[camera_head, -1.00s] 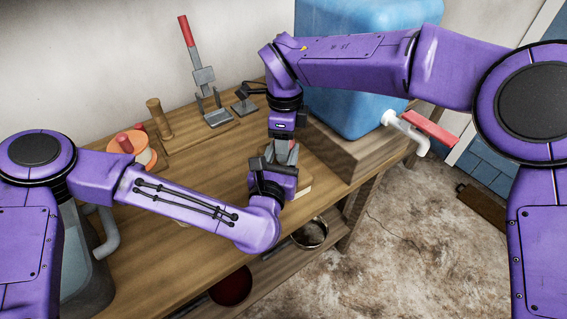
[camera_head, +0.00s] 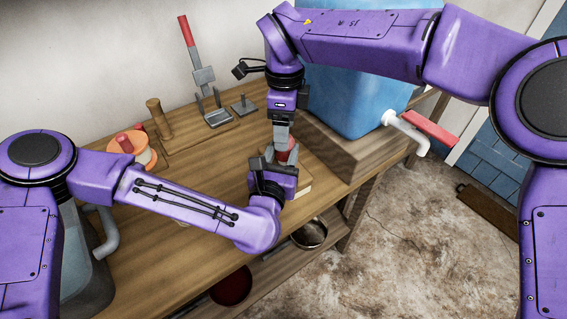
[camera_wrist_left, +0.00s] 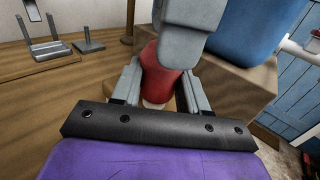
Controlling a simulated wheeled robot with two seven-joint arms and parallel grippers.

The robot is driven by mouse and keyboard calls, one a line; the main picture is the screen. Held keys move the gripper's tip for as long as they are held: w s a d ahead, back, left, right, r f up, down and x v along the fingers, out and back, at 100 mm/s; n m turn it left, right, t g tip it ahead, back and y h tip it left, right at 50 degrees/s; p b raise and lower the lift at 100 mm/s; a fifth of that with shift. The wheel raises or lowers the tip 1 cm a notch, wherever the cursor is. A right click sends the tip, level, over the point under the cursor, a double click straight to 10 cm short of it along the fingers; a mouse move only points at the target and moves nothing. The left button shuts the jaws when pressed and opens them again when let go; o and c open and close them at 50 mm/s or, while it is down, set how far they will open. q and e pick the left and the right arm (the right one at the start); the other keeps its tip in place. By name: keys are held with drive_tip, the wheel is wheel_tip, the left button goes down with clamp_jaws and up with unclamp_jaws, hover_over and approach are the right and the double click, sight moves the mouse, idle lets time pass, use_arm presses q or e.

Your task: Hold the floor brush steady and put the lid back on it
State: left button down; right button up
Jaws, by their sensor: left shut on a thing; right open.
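A red rounded piece (camera_head: 287,152), which I take to be part of the floor brush, stands upright near the bench's right end. In the left wrist view the red piece (camera_wrist_left: 166,78) sits between the fingers of my left gripper (camera_wrist_left: 160,88), with a pale part below it. My left gripper (camera_head: 274,165) is shut on it. My right gripper (camera_head: 281,138) points down directly above the red piece and is open; I cannot tell whether its fingertips touch it. I cannot make out a separate lid, as the grippers hide much of this spot.
A wooden bench (camera_head: 185,208) carries a grey stand with a red handle (camera_head: 187,32), a small grey plate with a post (camera_head: 243,105) and an orange spool (camera_head: 130,146). A blue tank (camera_head: 345,95) with a tap stands right. Bowls (camera_head: 310,234) sit on the lower shelf.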

drive_tip(key=o, duration=0.6)
drive_tip(key=shift+c, duration=0.2)
wheel_tip(320, 180, up, 12)
use_arm(q)
drive_tip(key=c, duration=0.5)
unclamp_jaws()
